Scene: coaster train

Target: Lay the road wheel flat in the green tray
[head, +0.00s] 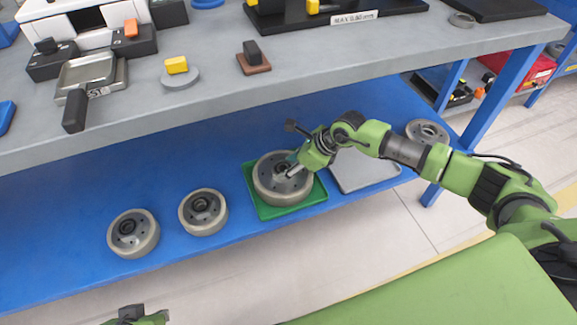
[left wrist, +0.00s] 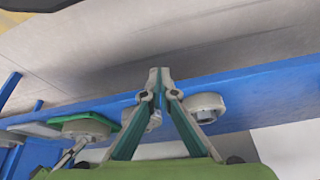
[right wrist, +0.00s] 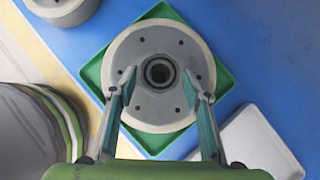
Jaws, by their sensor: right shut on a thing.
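The road wheel (head: 268,184), grey with a pale tread and a dark hub, lies flat, or nearly so, over the green tray (head: 313,196) on the blue lower shelf. In the right wrist view the wheel (right wrist: 160,118) covers the middle of the tray (right wrist: 226,78), whose corners stick out around it. Whether it rests on the tray floor is hard to tell. My right gripper (head: 291,171) is shut on the wheel, its fingers (right wrist: 162,82) on either side of the hub. My left gripper (left wrist: 158,74) is shut and empty, away from the wheel.
Two similar wheels (head: 133,233) (head: 203,212) stand on the shelf left of the tray. A grey tray (head: 365,172) lies right of it, with another wheel (head: 427,133) farther right. The grey bench top (head: 215,95) overhangs the shelf's rear.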

